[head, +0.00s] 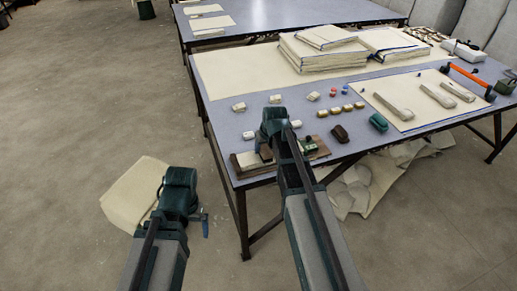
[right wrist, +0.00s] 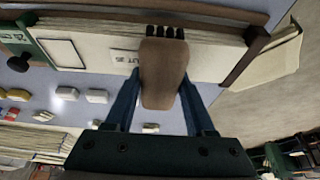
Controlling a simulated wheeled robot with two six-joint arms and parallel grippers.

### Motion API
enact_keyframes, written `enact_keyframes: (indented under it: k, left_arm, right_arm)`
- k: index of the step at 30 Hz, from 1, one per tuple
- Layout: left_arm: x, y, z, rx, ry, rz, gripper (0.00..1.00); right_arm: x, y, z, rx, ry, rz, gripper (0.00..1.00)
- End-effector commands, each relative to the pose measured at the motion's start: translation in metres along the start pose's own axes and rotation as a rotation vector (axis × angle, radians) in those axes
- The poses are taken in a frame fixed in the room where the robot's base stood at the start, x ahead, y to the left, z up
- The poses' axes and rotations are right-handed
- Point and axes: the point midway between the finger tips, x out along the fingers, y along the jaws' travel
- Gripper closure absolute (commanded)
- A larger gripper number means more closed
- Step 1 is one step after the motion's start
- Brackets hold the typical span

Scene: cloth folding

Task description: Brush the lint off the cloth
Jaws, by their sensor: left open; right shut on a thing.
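A cream cloth (head: 250,159) lies on a narrow brown board (head: 236,169) at the table's near left corner. In the right wrist view, the cream strip (right wrist: 208,60) carries dark printing and runs between brown rails. My right gripper (head: 267,143) is over this board. Its blue fingers are shut on a brown brush (right wrist: 163,75) with dark bristles, which point toward the strip. I cannot tell whether the bristles touch it. The brush is hidden behind the gripper in the head view. My left gripper (head: 182,196) is open and empty, left of the table above the floor. No lint is distinguishable.
A green clamp-like part (head: 309,145) sits at the board's right end. Several small blocks, a brown object (head: 340,133) and a green object (head: 378,122) lie nearby on the table (head: 225,122). Stacked cloths (head: 318,54) stand behind.

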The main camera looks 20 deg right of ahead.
Motion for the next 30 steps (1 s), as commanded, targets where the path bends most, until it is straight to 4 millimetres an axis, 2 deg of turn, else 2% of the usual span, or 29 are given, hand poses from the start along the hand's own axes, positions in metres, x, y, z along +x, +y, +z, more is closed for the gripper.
enact_keyframes:
  k: [5,16,20,30]
  left_arm:
    - [-0.001,0.000,0.000,0.000,0.000,0.000,0.00]
    - [0.002,0.000,0.000,0.000,0.000,0.000,0.00]
    - [0.002,0.000,0.000,0.000,0.000,0.000,0.00]
    - [0.000,0.000,0.000,0.000,0.000,0.000,0.00]
  right_arm:
    - [-0.001,0.014,0.000,0.002,-0.001,0.001,0.90]
    - [0.002,0.013,0.001,0.000,-0.001,-0.001,0.89]
    - [0.002,0.007,0.001,0.000,-0.002,-0.003,0.90]
    - [0.000,-0.021,0.001,-0.003,-0.002,-0.003,0.90]
